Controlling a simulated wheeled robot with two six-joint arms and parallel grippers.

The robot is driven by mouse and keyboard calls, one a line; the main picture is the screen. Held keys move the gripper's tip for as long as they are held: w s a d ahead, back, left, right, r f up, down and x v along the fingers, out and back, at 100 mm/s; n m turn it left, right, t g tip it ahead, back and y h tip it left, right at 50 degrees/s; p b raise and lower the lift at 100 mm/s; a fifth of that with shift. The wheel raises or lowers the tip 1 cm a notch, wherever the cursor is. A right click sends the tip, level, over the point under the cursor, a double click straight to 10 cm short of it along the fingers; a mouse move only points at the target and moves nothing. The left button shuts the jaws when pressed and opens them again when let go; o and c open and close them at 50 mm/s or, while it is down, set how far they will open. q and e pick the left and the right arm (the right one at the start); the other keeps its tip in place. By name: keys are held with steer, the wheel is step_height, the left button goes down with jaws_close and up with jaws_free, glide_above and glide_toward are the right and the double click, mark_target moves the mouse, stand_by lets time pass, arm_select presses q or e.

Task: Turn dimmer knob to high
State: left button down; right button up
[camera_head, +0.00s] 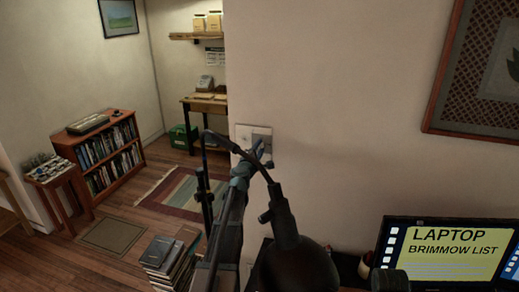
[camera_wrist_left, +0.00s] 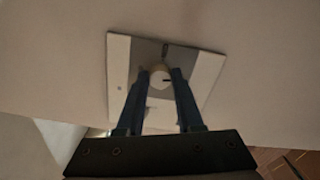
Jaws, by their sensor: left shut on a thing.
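The dimmer's wall plate (camera_head: 243,133) is on the pale wall, left of centre in the head view. It also shows in the left wrist view (camera_wrist_left: 118,72), pale at the sides with a grey middle band. My left gripper (camera_wrist_left: 160,80) is shut on the knob, one finger at each side. In the head view, my left gripper (camera_head: 257,152) is at the plate and hides the knob. My right gripper is not in view.
A black desk lamp (camera_head: 290,225) stands in front of the plate, close to my left arm. A book stack (camera_head: 165,255) is at the lower left. A bookshelf (camera_head: 108,155) stands far left; the rug (camera_head: 175,195) is clear.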

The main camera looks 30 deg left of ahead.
arm_select(q)
steer(key=shift+m, duration=1.6)
steer(key=shift+f, duration=0.1)
steer(key=c, duration=0.5)
jaws_free()
steer(key=shift+c, duration=0.2)
steer(key=shift+s, duration=0.1)
steer(key=v, duration=1.3)
steer(key=shift+s, duration=0.3)
